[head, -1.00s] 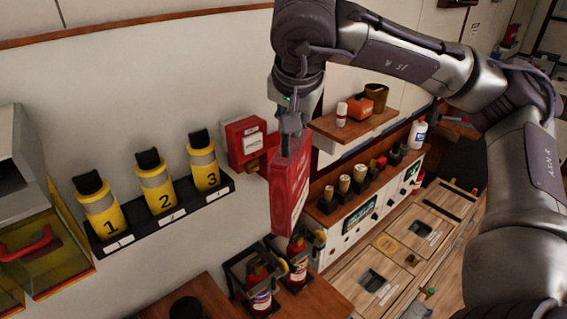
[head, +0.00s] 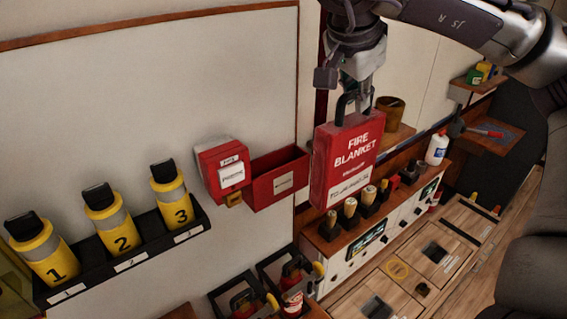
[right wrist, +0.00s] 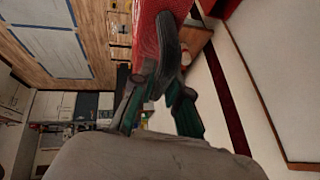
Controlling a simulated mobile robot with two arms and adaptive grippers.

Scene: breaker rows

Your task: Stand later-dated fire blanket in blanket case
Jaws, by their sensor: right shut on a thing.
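A red fire blanket pack (head: 345,165) hangs upright from my right gripper (head: 353,92), which is shut on its dark loop handle. Its white front lettering faces the head camera; the date line at the bottom is too small to read surely. The pack hangs in the air to the right of the blanket case (head: 278,186), apart from it in the picture. The case is a red open-topped wall box with a small white label, and it looks empty. In the right wrist view the red pack (right wrist: 147,25) and dark handle (right wrist: 166,58) show by the fingers. My left gripper is out of view.
A red alarm box (head: 221,170) sits just left of the case. A black rack (head: 130,262) holds yellow numbered canisters 1, 2 and 3. Extinguishers in black brackets (head: 285,280) stand below. A counter with several wooden-handled items (head: 350,207) lies behind the pack.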

